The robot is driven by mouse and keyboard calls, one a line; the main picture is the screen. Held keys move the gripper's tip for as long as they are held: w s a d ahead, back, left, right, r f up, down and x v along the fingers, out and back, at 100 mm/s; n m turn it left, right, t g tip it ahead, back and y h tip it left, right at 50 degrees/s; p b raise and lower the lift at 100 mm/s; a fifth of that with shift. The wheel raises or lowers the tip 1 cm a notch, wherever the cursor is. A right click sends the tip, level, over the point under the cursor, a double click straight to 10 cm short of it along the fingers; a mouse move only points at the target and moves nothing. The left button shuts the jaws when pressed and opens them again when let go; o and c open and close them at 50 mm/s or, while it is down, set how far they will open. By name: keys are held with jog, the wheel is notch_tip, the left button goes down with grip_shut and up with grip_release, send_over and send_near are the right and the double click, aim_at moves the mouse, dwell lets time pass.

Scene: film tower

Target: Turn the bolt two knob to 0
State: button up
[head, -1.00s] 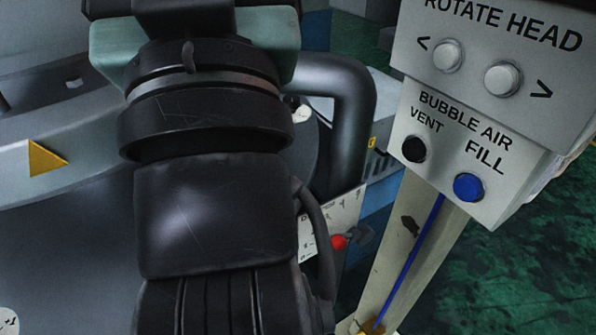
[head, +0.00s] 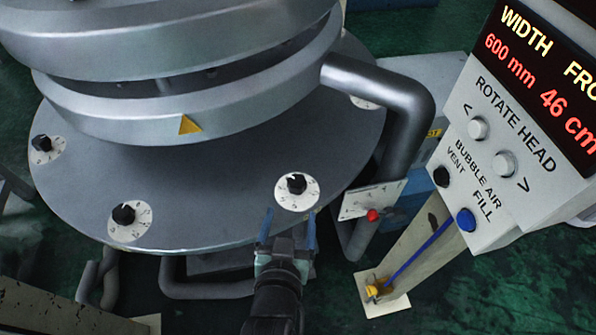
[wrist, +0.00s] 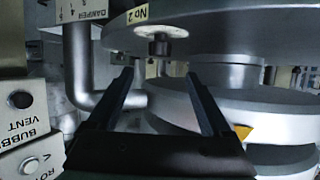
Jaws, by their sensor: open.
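The knob (head: 297,182) nearest my gripper is black and sits on a round white dial (head: 286,196) near the front rim of the grey disc. In the wrist view, which looks upside down, this knob (wrist: 160,47) shows beside a yellow "No 2" label (wrist: 138,14). Its dial numbers and pointer setting are too small to read. My gripper (head: 289,226) is open and empty, just in front of the dial and apart from the knob. In the wrist view its fingers (wrist: 160,78) are spread, with the knob beyond them, roughly in line with the gap.
Two similar knobs (head: 124,214) (head: 41,143) sit further left on the disc (head: 210,190). A thick grey pipe (head: 410,120) bends down on the right, near a plate with a red knob (head: 372,215). The control box (head: 500,150) stands further right.

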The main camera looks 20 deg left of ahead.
aim_at(294, 186)
jog(key=x, duration=1.2)
jog(key=shift+w, duration=0.35)
grip_shut()
jog(key=shift+a+f, duration=0.15)
jog(key=shift+f, duration=0.05)
jog(key=m+h+b, duration=0.2)
jog(key=b, duration=0.2)
jog(key=shift+a+f+t, duration=0.1)
jog(key=shift+f+t, duration=0.05)
jog(key=shift+t, duration=0.15)
jog(key=shift+r+m+h+b, duration=0.3)
jog(key=shift+m+h+b, duration=0.2)
jog(key=shift+h+b, duration=0.3)
grip_release()
jog(key=shift+r, duration=0.1)
